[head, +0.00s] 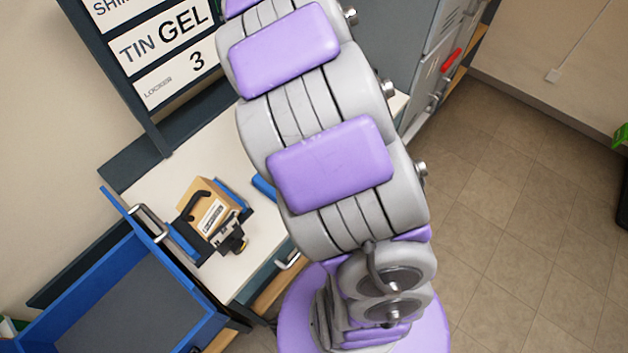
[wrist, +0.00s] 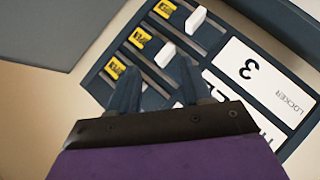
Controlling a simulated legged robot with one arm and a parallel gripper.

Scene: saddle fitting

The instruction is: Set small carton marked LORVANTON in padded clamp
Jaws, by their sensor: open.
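A small brown carton (head: 208,209) with a white label sits in a dark clamp (head: 233,240) with blue pads on the white bench, seen in the head view. The label's print is too small to read. A dark curved handle or strap lies against the carton's upper left. I cannot tell how firmly the clamp bears on the carton. My gripper (wrist: 155,88) shows in the wrist view, open and empty, in front of a dark sign board and well away from the carton. In the head view my arm hides the gripper.
The sign board (head: 161,80) with white cards stands behind the bench (head: 235,150). In the wrist view it carries yellow tags and white tabs. A blue bin (head: 170,285) is at lower left. Grey lockers (head: 425,60) stand behind my arm.

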